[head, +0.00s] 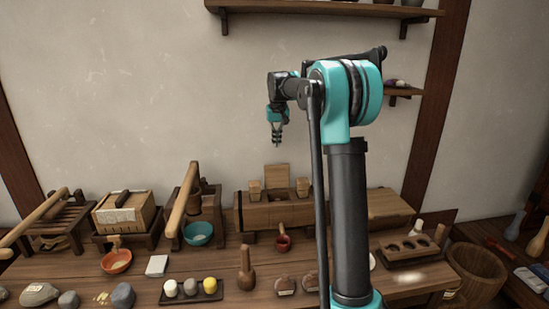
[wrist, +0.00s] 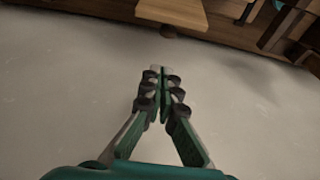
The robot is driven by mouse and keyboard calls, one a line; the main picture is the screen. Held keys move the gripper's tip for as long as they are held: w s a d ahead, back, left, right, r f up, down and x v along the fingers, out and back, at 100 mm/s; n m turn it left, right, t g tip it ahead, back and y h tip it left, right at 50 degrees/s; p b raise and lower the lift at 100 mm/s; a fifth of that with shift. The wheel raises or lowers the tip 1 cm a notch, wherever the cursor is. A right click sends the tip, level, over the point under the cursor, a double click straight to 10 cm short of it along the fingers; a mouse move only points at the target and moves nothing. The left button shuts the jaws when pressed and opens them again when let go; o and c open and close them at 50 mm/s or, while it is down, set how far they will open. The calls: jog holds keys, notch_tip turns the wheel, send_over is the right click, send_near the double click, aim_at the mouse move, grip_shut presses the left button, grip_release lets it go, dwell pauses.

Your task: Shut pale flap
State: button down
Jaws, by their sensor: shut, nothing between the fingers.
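A pale wooden flap (head: 276,174) stands upright at the back of a long wooden box (head: 268,215) near the wall. Two small wooden blocks (head: 254,189) sit on the box, one on each side of the flap. My gripper (head: 277,143) hangs pointing down, apart from the flap and above it in the picture. It is shut with nothing in it. In the wrist view my gripper (wrist: 161,72) shows closed fingertips. A pale wooden piece (wrist: 172,10) at the top edge there may be the flap; I cannot tell.
A wooden mortar with a slanted beam (head: 185,200) and a teal bowl (head: 198,234) stand left of the box. A small red cup (head: 283,242) is in front. A wall shelf (head: 320,16) is above. The wall area around my gripper is clear.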

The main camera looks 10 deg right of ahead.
aim_at(276, 175)
jog(key=w+f, duration=0.1)
jog(key=f, duration=0.1)
jog(key=w+f, duration=0.2)
jog(key=f, duration=0.1)
jog(key=w+f, duration=0.1)
jog(key=f, duration=0.2)
jog(key=shift+w+a+f, duration=0.15)
jog(key=shift+w+f, duration=0.05)
jog(key=shift+s+f, duration=0.1)
jog(key=shift+s, duration=1.9)
